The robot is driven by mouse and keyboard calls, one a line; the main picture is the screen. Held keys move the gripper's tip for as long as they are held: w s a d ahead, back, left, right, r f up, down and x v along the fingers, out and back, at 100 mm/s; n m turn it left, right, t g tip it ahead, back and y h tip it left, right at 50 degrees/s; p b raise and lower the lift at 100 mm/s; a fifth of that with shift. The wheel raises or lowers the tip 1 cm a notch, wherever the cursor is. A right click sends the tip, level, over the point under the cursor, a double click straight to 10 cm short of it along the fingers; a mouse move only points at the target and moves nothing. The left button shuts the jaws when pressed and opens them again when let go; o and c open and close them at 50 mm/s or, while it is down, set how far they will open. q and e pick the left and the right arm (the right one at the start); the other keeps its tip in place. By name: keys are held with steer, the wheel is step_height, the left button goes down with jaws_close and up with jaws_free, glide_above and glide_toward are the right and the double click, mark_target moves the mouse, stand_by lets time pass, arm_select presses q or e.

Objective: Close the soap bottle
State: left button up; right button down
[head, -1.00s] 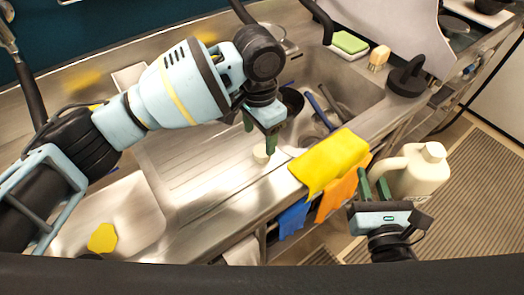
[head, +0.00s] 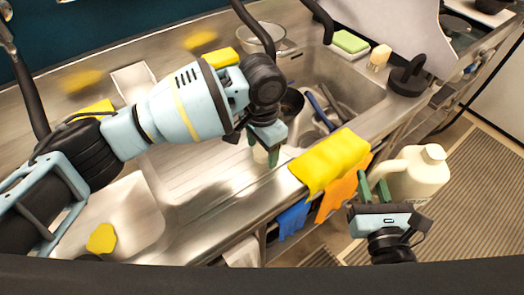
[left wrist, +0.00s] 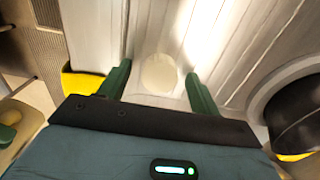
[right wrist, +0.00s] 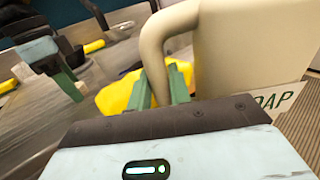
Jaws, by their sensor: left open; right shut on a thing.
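The soap bottle (head: 415,182) is a cream jug with a side handle, at the right in front of the counter. It is upright or nearly so. My right gripper (head: 374,181) is shut on its handle; the right wrist view shows the handle (right wrist: 152,50) and part of the "SOAP" label. I cannot tell how the bottle's top looks inside. A round cream cap (left wrist: 159,73) lies on the ribbed drainboard. My left gripper (head: 262,149) is open above the drainboard, with its fingers on either side of the cap in the left wrist view. The head view mostly hides the cap behind the fingers.
A yellow cloth (head: 330,160) hangs over the counter's front edge between my grippers, with orange (head: 341,195) and blue (head: 293,219) cloths below. The sink (head: 345,92) behind holds dishes. A green sponge (head: 350,42) lies at the back. The left drainboard is largely clear.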

mark_target(263, 154)
steer(key=shift+r, duration=0.15)
arm_select(q)
steer(key=c, duration=1)
steer(key=shift+c, duration=0.2)
steer(key=shift+r, duration=0.15)
